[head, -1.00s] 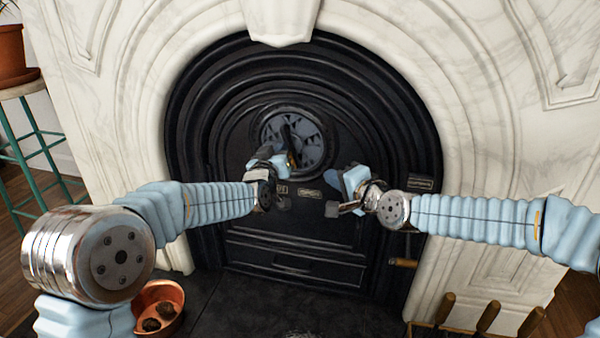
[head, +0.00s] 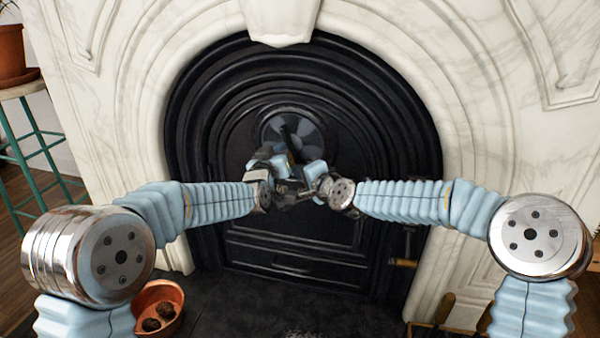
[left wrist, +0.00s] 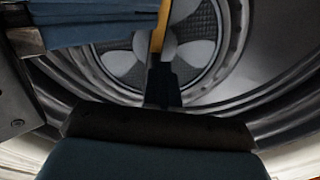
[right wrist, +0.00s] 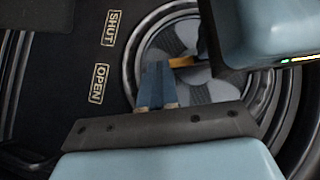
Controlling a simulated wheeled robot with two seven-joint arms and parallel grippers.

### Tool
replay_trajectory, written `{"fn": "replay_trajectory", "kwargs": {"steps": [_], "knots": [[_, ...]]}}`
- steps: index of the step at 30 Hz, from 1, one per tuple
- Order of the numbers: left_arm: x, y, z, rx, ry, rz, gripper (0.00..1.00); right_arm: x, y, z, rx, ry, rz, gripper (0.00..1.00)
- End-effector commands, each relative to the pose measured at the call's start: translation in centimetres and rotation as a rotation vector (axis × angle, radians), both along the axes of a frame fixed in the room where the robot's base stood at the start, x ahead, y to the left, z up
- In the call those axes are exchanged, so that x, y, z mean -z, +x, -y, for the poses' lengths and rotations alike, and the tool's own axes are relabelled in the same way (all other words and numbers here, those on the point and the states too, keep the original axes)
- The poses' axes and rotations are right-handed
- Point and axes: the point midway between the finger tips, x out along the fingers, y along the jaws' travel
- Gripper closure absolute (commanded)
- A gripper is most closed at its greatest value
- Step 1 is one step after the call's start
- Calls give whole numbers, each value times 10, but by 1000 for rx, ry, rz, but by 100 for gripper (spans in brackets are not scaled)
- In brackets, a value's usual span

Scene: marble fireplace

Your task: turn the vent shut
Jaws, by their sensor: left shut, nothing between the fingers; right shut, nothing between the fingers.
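The round vent (head: 298,128) is set in the black fireplace door, with light petal shapes and mesh between them in the left wrist view (left wrist: 203,52). A brass-coloured strip (right wrist: 183,61) crosses near its hub, also in the left wrist view (left wrist: 160,28). My left gripper (head: 284,158) is shut and empty in front of the vent's lower part. My right gripper (head: 303,172) is shut and empty close beside it, fingertips near the strip in the right wrist view. Whether either touches the strip I cannot tell. Labels SHUT (right wrist: 112,28) and OPEN (right wrist: 99,84) show beside the vent.
A white marble surround (head: 468,110) frames the door. A copper bowl (head: 174,292) stands on the dark hearth at lower left. A wooden-gripped latch (head: 404,263) sticks out at the door's lower right. My two grippers crowd each other.

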Motion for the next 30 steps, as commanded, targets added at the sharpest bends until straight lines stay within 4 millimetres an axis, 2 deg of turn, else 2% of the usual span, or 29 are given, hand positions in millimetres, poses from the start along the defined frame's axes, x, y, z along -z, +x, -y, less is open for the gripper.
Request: {"fn": "replay_trajectory", "kwargs": {"steps": [7,14,23,30], "knots": [[-1,0,1,1,-1,2,100,5,3,-10,-1,0,0,100],[-1,0,1,1,-1,2,100,5,3,-9,1,0,0,100],[-1,0,2,3,-1,2,56,5,3,-9,0,0,0,100],[-1,-1,3,6,-1,2,56,5,3,-9,0,0,0,100]]}}
